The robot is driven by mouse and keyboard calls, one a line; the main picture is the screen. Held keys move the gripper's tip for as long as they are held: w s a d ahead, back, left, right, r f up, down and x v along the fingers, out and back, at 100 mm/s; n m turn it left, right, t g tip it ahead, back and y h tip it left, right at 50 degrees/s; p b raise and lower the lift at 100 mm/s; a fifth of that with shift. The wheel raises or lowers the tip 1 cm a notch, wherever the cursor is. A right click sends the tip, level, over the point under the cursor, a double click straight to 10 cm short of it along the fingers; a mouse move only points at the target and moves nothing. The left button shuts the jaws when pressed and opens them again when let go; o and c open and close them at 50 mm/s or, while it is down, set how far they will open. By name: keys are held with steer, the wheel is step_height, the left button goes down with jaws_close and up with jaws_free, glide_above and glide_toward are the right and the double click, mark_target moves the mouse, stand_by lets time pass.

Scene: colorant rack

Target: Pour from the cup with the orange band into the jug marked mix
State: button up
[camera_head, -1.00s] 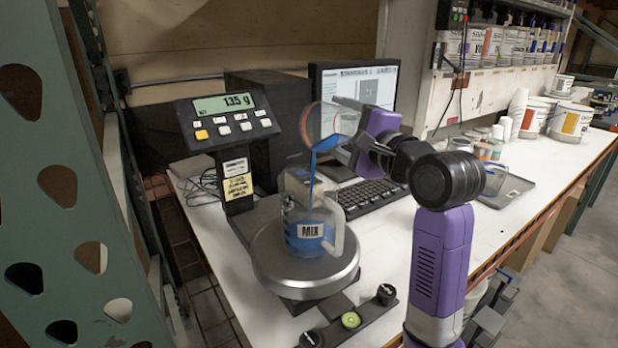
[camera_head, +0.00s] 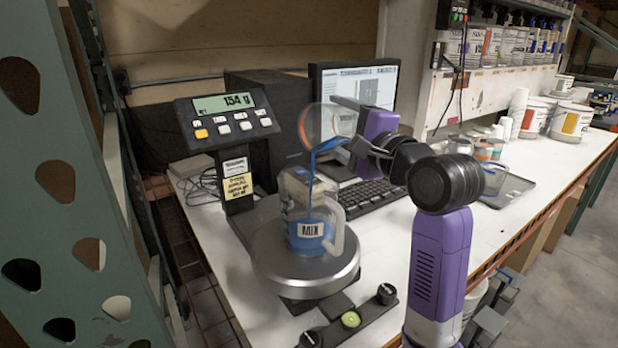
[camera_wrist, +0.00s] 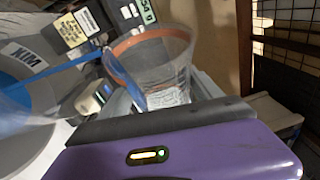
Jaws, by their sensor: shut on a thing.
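The clear cup with the orange band (camera_head: 322,122) is tilted above the jug, and a blue stream (camera_head: 312,180) runs from its rim down into the jug. The cup also shows in the wrist view (camera_wrist: 160,62), with blue liquid along its lower side. The clear jug marked MIX (camera_head: 312,232) stands upright on the round scale plate (camera_head: 268,262) with blue liquid in its lower part. My gripper (camera_head: 350,128) is shut on the cup, holding it from the right. The fingertips are partly hidden by the cup and my wrist.
The scale display (camera_head: 232,101) reads 154 g. A keyboard (camera_head: 368,196) and a monitor (camera_head: 385,85) stand behind the jug. A grey tray (camera_head: 512,186) with cups lies to the right, and white buckets (camera_head: 572,122) stand farther back.

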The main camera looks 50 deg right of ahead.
steer(key=shift+a+f+n+b, duration=0.2)
steer(key=shift+n+b, duration=0.15)
steer(key=shift+n, duration=0.15)
stand_by(0.5)
steer(key=shift+r, duration=0.1)
steer(key=shift+d+r+m+p, duration=0.25)
steer(key=shift+r+m+p, duration=0.25)
steer(key=shift+p, duration=0.25)
steer(key=shift+d+f+m+g, duration=0.3)
steer(key=shift+d+f+m, duration=0.6)
steer(key=shift+d+m, duration=0.25)
steer(key=shift+w+a+p, duration=0.1)
steer(key=shift+a+p, duration=0.05)
steer(key=shift+p, duration=0.6)
steer(key=shift+f+m, duration=0.25)
steer(key=shift+f, duration=0.05)
steer(key=shift+m+g+p, duration=0.3)
steer(key=shift+p, duration=0.45)
steer(key=m+p, duration=0.1)
steer(key=p, duration=0.3)
steer(key=m+y+p, duration=0.1)
steer(key=m+p, duration=0.1)
steer(key=p, duration=0.3)
steer(key=shift+r+g, duration=0.35)
steer(key=shift+g, duration=0.05)
